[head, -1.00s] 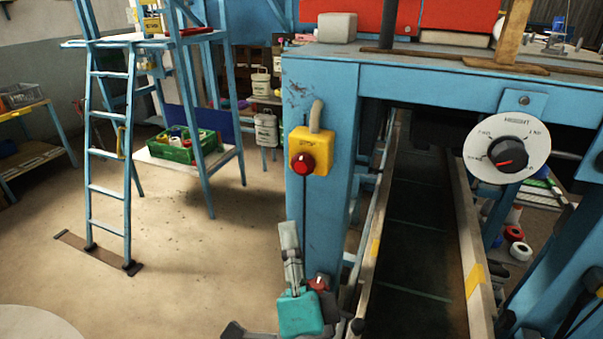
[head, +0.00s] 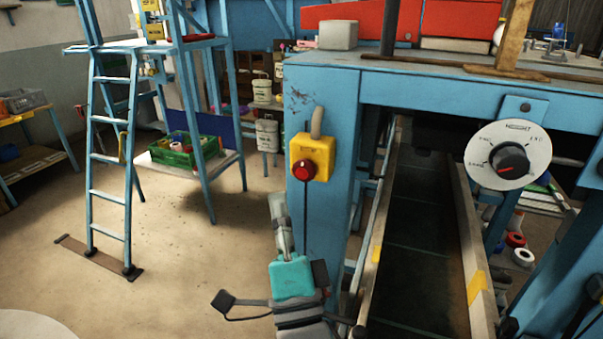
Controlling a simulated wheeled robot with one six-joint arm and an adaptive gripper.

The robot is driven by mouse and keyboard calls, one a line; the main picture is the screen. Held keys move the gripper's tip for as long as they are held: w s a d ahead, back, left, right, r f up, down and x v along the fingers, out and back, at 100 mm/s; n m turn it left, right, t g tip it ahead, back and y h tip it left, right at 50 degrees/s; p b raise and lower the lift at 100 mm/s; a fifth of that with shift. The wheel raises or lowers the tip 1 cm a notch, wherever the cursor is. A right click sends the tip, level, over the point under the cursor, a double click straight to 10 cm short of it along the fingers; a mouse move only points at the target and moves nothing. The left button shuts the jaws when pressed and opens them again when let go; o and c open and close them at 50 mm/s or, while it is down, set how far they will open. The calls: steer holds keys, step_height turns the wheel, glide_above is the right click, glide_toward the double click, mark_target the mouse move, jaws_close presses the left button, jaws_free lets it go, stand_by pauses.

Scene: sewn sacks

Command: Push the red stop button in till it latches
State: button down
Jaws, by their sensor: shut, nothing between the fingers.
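The red stop button (head: 303,171) is a round red knob on a yellow box (head: 313,157). The box is fixed to the blue machine post, with a grey conduit above and a dark cable below. My gripper (head: 277,204) is the slim grey end above a teal part of my arm. It is shut and empty, pointing up. In the picture it is below and left of the button, apart from it. I cannot tell its depth from the post. The button face is unobstructed.
A conveyor (head: 412,230) runs right of the blue post (head: 330,90). A round white dial (head: 480,160) hangs over it. A blue ladder (head: 108,190) and a shelf with a green crate (head: 185,150) stand at left. The floor (head: 190,250) between is open.

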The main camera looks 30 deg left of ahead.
mark_target(295, 164)
steer(key=shift+w+a, duration=0.2)
steer(key=shift+w, duration=0.7)
steer(key=shift+w+a, duration=0.2)
steer(key=shift+w, duration=0.75)
steer(key=shift+w+a, duration=0.2)
steer(key=shift+w, duration=0.7)
steer(key=shift+w, duration=0.2)
steer(key=shift+w+a, duration=0.15)
steer(key=shift+w, duration=0.05)
steer(key=shift+w+a, duration=0.1)
steer(key=shift+w, duration=0.4)
steer(key=shift+s, duration=0.1)
steer(key=shift+s+d, duration=0.25)
steer(key=shift+s, duration=0.6)
steer(key=shift+s, duration=0.1)
steer(key=shift+s+d, duration=0.2)
steer(key=shift+s, duration=0.55)
steer(key=shift+s+d, duration=0.2)
steer(key=shift+s, duration=0.6)
steer(key=shift+s+d, duration=0.2)
steer(key=shift+s, duration=0.55)
